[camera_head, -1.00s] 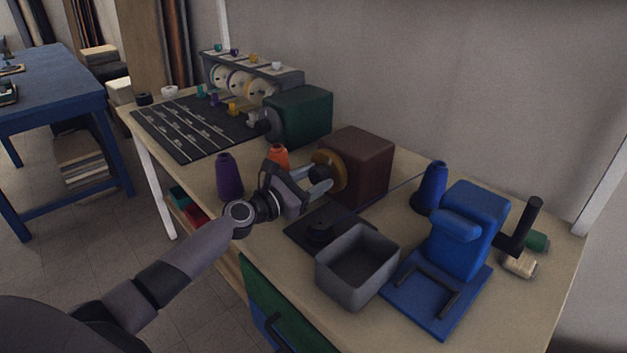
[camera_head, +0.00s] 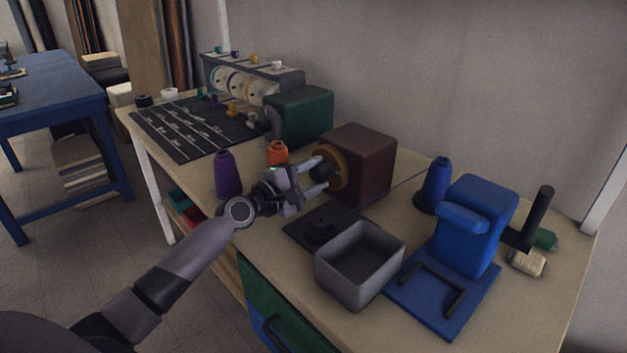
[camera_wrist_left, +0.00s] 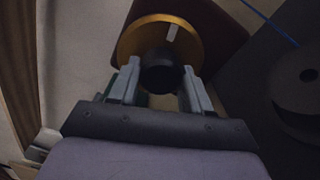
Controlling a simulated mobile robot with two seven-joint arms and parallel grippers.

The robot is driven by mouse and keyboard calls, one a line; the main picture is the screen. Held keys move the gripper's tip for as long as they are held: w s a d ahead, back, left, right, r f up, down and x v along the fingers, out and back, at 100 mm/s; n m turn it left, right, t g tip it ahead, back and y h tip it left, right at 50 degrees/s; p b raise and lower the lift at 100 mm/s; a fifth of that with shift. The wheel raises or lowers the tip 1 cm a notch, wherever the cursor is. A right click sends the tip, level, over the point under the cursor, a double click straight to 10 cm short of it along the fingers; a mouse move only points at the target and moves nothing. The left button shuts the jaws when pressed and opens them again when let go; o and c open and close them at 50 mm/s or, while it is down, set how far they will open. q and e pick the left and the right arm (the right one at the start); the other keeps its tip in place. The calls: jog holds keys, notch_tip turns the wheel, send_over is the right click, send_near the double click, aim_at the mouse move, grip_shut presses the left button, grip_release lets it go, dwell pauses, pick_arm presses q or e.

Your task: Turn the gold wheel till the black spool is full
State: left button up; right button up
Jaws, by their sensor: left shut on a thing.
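The gold wheel (camera_head: 341,165) is on the front of a brown box (camera_head: 368,160), with a black knob (camera_head: 322,172) at its centre. In the left wrist view the wheel (camera_wrist_left: 140,38) has a pale mark near its top. My left gripper (camera_head: 317,174) is shut on the black knob, one finger on each side (camera_wrist_left: 160,75). My right gripper is not in view.
A grey open bin (camera_head: 352,290) stands close to the spool. A blue machine (camera_head: 475,225) and blue cone (camera_head: 437,180) are at right. Purple (camera_head: 227,175) and orange (camera_head: 278,152) cones stand near my left arm. A blue thread (camera_wrist_left: 270,22) runs toward the spool.

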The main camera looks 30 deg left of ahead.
pick_arm(q)
jog(key=m+b, duration=0.1)
jog(key=m, duration=0.3)
jog(key=shift+f+m+b, duration=0.1)
jog(key=shift+m+b, duration=0.2)
jog(key=shift+b, duration=0.1)
jog(key=m+b, duration=0.1)
jog(key=m, duration=0.2)
jog(key=shift+m, duration=0.4)
jog(key=m+b, duration=0.1)
jog(key=m, duration=0.2)
jog(key=shift+r+m, duration=0.2)
jog(key=shift+m, duration=1.7)
jog(key=o, duration=1)
jog(key=shift+s, duration=0.1)
